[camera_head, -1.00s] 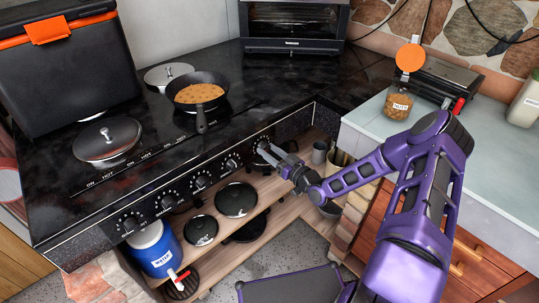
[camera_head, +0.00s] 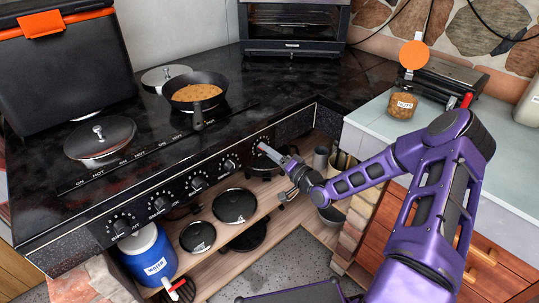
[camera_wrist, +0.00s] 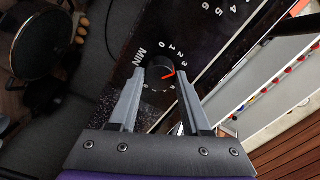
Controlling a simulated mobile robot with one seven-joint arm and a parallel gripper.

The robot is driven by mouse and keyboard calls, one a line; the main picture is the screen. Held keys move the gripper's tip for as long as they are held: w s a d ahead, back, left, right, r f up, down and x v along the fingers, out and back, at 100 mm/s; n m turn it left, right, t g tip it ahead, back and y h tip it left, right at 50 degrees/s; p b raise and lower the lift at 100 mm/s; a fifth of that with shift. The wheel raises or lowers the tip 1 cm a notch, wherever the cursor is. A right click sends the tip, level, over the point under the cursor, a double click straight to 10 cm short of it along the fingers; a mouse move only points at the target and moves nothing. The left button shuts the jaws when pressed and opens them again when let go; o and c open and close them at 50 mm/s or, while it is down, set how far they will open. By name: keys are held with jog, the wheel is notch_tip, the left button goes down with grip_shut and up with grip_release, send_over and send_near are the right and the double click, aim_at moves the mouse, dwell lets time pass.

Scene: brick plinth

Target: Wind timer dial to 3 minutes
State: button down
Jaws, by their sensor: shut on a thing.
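The timer dial is a round black knob (camera_wrist: 157,69) on the black front panel, with MIN and white numbers printed around it. A red pointer on it slants right, towards the side where the 3 is printed; the exact reading is hard to tell. My gripper (camera_wrist: 160,76) is shut on the knob, one finger at each side, and the right fingertip lies close to the pointer. In the head view my gripper (camera_head: 264,149) reaches the right end of the stove's front panel, and its fingers partly hide the timer dial (camera_head: 259,141).
Several stove knobs (camera_head: 198,183) line the panel to the left. A pan of food (camera_head: 196,92) and a lidded pot (camera_head: 100,138) stand on the stove top. Below is an open shelf with pans (camera_head: 234,205) and a blue water jug (camera_head: 150,252). A counter (camera_head: 430,137) stands right.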

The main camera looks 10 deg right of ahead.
jog(key=shift+m, duration=0.9)
jog(key=shift+c, duration=1.8)
grip_release()
jog(key=shift+s, duration=0.1)
jog(key=v, duration=1.7)
jog(key=shift+p, duration=0.4)
jog(key=shift+s+d, duration=0.1)
jog(key=shift+s, duration=0.05)
